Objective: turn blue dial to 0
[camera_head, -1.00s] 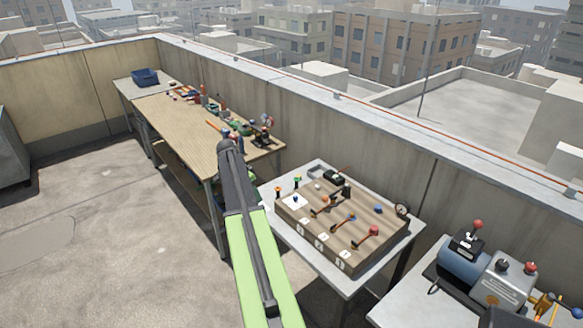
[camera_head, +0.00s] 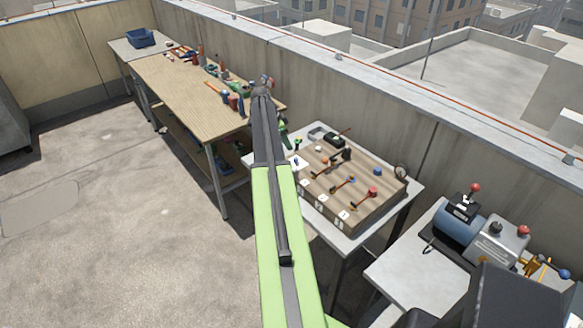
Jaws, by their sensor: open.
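A wooden control board (camera_head: 372,212) lies on a small grey table, right of my arm. A small blue knob on a white plate (camera_head: 294,160) is at its left end, close beside my arm. My green and dark arm reaches up the middle of the picture, left of the board.
Several levers with numbered white labels (camera_head: 321,207) and a red knob (camera_head: 373,192) stand on the board. A gauge (camera_head: 401,171) is at its right. A long workbench (camera_head: 190,95) with tools stands left. A blue machine (camera_head: 456,219) is right. The left floor is clear.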

